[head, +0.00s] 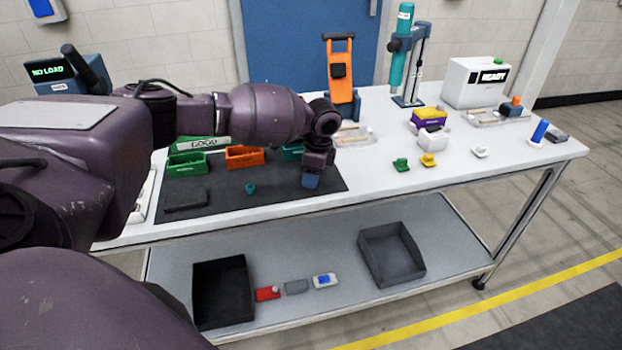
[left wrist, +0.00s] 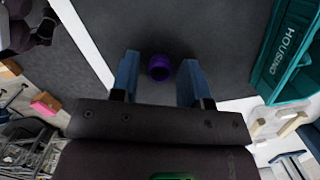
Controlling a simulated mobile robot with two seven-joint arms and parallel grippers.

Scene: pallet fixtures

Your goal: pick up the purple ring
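The purple ring (left wrist: 159,67) shows in the left wrist view on the dark mat, between the two blue fingers of my left gripper (left wrist: 160,61). There is a gap on each side of it, and neither finger touches it. In the head view my left gripper (head: 311,182) points down over the right part of the dark mat (head: 225,205), and the ring is hidden there. How far the fingertips are above the mat is hard to tell. My right gripper is in neither view.
A teal bin marked HOUSING (left wrist: 285,55) stands close to the right of the gripper in the left wrist view. Green (head: 187,166) and orange (head: 245,157) bins line the mat's back. A small teal part (head: 250,189) lies left of the gripper.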

